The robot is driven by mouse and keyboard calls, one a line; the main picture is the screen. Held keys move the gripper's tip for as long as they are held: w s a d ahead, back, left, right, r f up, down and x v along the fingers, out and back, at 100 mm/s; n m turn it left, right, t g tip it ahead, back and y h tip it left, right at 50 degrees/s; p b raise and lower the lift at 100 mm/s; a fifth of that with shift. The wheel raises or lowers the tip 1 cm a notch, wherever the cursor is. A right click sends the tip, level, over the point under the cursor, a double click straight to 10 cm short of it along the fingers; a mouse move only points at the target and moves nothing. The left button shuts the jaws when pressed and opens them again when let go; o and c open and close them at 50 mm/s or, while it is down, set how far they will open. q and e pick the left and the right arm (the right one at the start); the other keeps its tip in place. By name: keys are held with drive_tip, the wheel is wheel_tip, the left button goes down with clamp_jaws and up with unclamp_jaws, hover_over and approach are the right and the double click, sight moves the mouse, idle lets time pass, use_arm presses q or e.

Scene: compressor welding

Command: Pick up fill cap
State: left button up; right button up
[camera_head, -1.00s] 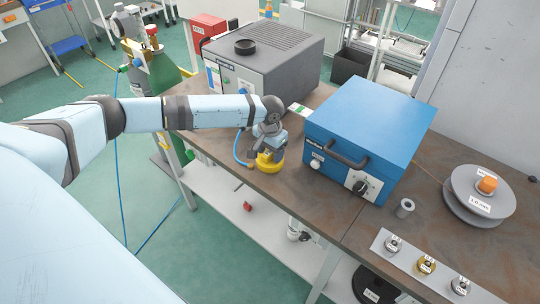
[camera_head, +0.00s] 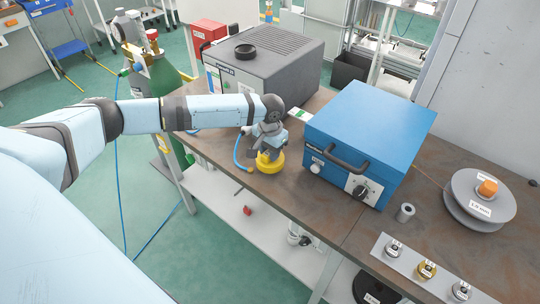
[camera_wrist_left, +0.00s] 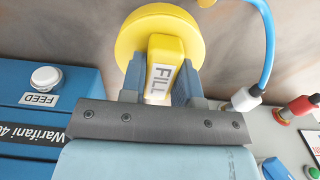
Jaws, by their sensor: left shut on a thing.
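The yellow fill cap (camera_head: 270,163) shows beneath my left gripper (camera_head: 266,150) in the head view, over the front part of the brown workbench. In the left wrist view the fill cap (camera_wrist_left: 160,40) has a round disc and a raised block labelled "FILL". The two fingers of my left gripper (camera_wrist_left: 160,85) are shut on the sides of that block. I cannot tell how far the cap is above the bench. My right gripper is out of view.
A blue welding box (camera_head: 368,135) stands close to the right of the gripper. A blue hose (camera_head: 238,150) curves beside the gripper. A wire spool (camera_head: 480,200) sits at right.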

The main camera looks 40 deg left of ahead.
use_arm(q)
wheel_tip(320, 180, up, 18)
idle(0.3)
